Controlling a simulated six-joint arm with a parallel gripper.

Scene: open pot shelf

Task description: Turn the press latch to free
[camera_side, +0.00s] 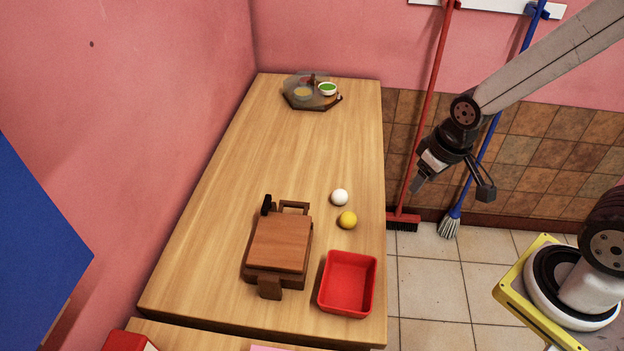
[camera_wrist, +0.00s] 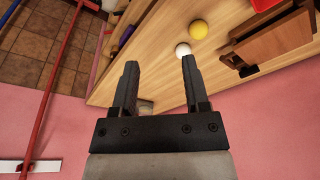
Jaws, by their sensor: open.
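The wooden press (camera_side: 281,243) sits on the table, with its brown top board lying flat over the base. A small black upright piece (camera_side: 267,205), which looks like the latch, stands at its far left corner. A wooden block juts out at the near end. In the wrist view the press (camera_wrist: 278,42) is at the upper right, with the black piece (camera_wrist: 233,61) at its left end. My gripper (camera_side: 417,183) is in the air right of the table, well apart from the press. In the wrist view its fingers (camera_wrist: 160,64) are spread, with nothing held between them.
A white ball (camera_side: 340,197) and a yellow ball (camera_side: 347,220) lie right of the press. A red open tray (camera_side: 348,284) stands at the near right. A dark tray (camera_side: 301,104) with small bowls is at the far end. The table's middle is clear.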

